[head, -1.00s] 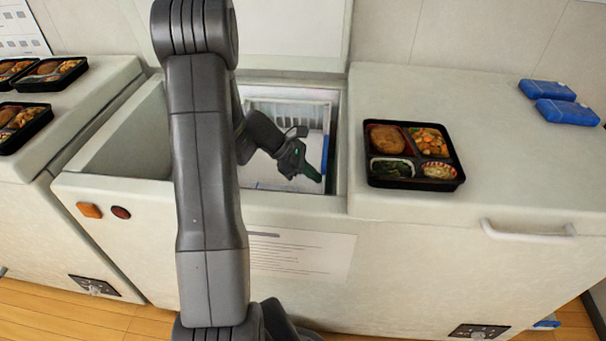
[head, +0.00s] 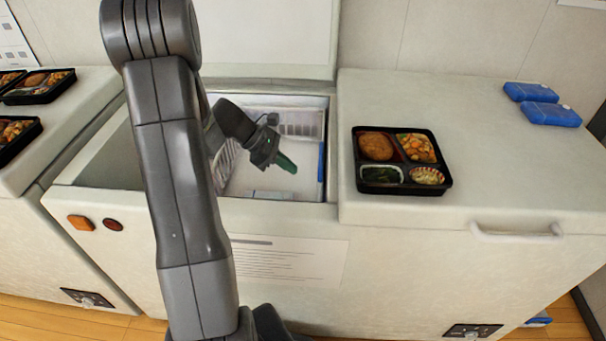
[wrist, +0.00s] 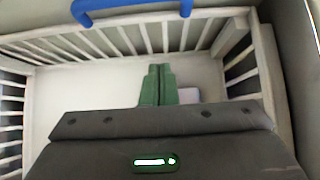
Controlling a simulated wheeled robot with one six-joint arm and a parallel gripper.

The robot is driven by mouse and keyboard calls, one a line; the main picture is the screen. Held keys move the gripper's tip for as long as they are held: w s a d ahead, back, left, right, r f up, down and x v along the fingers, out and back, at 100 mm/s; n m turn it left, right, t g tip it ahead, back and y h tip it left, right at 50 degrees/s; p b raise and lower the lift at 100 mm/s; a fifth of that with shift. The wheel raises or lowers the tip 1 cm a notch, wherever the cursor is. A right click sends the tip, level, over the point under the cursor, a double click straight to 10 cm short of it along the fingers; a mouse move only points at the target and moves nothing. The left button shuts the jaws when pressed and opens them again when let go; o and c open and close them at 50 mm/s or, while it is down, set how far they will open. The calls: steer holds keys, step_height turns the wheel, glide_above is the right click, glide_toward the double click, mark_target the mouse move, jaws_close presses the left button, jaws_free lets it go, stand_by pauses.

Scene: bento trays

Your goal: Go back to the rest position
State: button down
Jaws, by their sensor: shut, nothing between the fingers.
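My gripper (head: 288,164) is over the open well of the chest freezer (head: 400,260) in the head view, with its green fingers pointing right and down. In the wrist view the two green fingers (wrist: 157,84) lie side by side, shut, with nothing between them. Below them is a white wire basket (wrist: 90,85) with a pale floor. My arm crosses the left part of the head view and hides some of the opening.
A black bento tray (head: 447,188) with food sits on the lid right of the opening. Two blue packs (head: 552,114) lie farther right. More bento trays (head: 40,97) stand on the unit at left. The basket has a blue handle (wrist: 185,8). The lid's middle right is clear.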

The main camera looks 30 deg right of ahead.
steer(key=v, duration=0.5)
steer(key=shift+w+a+r, duration=0.15)
steer(key=shift+a+r, duration=0.05)
steer(key=shift+r, duration=0.05)
steer(key=b+x, duration=0.1)
steer(key=x, duration=1.3)
steer(key=shift+a+b, duration=0.1)
steer(key=shift+b, duration=0.2)
steer(key=shift+w+a, duration=0.5)
steer(key=shift+a, duration=0.05)
